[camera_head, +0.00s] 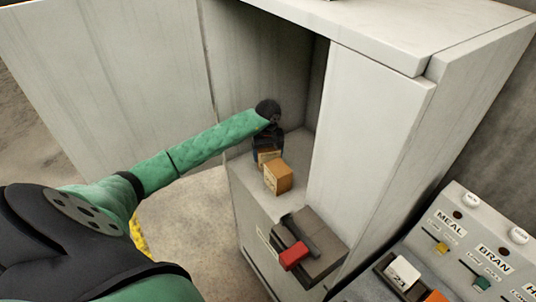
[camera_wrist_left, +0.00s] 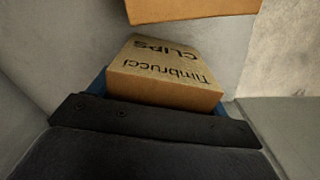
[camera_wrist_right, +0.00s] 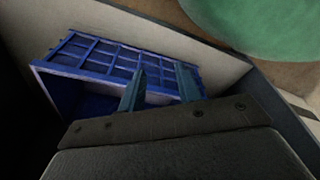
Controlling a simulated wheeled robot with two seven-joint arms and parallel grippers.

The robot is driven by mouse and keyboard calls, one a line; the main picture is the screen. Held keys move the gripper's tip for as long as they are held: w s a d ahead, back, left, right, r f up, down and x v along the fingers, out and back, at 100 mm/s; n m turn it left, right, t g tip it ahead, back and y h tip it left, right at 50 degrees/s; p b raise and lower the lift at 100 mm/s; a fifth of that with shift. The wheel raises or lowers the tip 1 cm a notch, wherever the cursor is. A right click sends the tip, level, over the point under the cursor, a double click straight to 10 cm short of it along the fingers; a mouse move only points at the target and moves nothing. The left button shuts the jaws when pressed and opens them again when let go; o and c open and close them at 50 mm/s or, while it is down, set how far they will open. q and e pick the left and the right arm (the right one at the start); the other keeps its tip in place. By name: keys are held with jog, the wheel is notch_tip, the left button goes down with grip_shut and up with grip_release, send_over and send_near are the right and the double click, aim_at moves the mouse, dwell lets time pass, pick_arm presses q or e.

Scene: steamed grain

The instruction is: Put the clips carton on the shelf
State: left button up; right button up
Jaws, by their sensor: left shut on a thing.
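The clips carton (camera_wrist_left: 165,75) is a brown box with "Timbrucci CLIPS" printed on it, shown in the left wrist view. In the head view the clips carton (camera_head: 268,157) is partly hidden by my left gripper (camera_head: 267,146), which is shut on it. It is inside the cabinet, at or just above the shelf (camera_head: 250,187); I cannot tell whether it touches. My right gripper (camera_wrist_right: 160,88) shows only in its wrist view, with its fingers apart and nothing seen between them.
Another brown carton (camera_head: 278,177) stands on the shelf just in front of the held one. A blue crate (camera_wrist_right: 110,62) lies beyond my right fingers. A labelled control panel (camera_head: 478,250) stands at right.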

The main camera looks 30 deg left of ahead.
pick_arm(q)
jog(key=o, duration=1.2)
pick_arm(e)
jog(key=shift+w+a+r, duration=0.1)
jog(key=shift+w+r, duration=0.05)
jog(key=shift+w, duration=0.15)
pick_arm(q)
jog(key=shift+r, duration=0.15)
pick_arm(e)
jog(key=shift+s+r, duration=0.1)
pick_arm(q)
jog(key=shift+r, duration=0.3)
notch_tip(320, 180, up, 11)
jog(key=shift+r+p, duration=0.2)
jog(key=shift+p, duration=0.45)
pick_arm(e)
jog(key=s, duration=0.2)
jog(key=s+f, duration=0.1)
jog(key=shift+d, duration=0.25)
jog(key=shift+w, duration=0.15)
